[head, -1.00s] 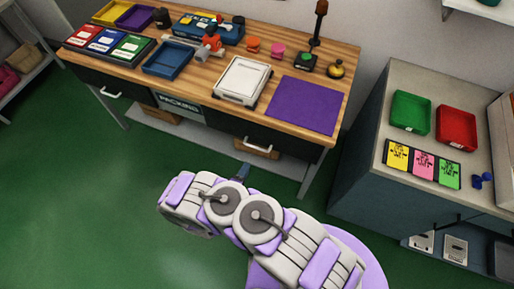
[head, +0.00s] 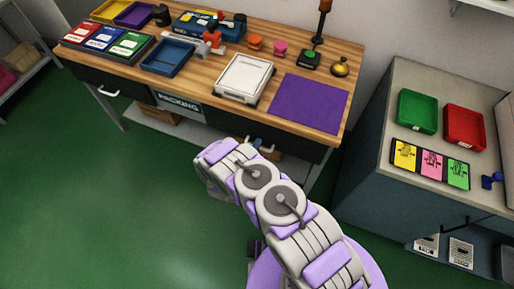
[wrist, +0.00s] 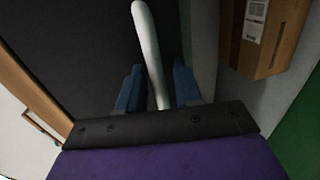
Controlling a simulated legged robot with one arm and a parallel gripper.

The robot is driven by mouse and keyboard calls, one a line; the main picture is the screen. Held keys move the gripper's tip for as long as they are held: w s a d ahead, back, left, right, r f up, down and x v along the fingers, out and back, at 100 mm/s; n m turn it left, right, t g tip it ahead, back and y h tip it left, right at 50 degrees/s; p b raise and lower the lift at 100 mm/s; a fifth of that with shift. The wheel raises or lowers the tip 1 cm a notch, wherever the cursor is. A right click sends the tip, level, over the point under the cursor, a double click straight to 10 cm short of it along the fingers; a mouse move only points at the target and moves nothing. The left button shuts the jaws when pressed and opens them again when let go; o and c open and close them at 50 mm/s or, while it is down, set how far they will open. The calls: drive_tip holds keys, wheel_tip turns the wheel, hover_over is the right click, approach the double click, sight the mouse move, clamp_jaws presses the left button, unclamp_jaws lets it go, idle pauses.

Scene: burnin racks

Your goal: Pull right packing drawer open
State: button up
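The right packing drawer (head: 297,149) is a dark front under the right end of the wooden packing bench, and it looks closed. Its pale bar handle (wrist: 151,45) runs down the wrist view, with the dark drawer front (wrist: 75,45) beside it. My gripper (wrist: 158,88) is open, with one blue finger on each side of the handle. The handle is close to the left finger, and a gap shows at the right finger. In the head view my gripper (head: 257,144) is at the drawer front, and my wrist partly hides the handle and fingers.
The bench top (head: 200,80) holds trays, a white scale (head: 243,79) and a purple mat (head: 308,103). A cardboard box (wrist: 268,35) is under the bench. A grey cabinet (head: 375,180) stands at the right. Green floor in front of the bench is clear.

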drive_tip(key=shift+a, duration=0.2)
drive_tip(key=shift+d, duration=0.4)
drive_tip(key=c, duration=0.5)
clamp_jaws()
drive_tip(key=shift+a, duration=0.1)
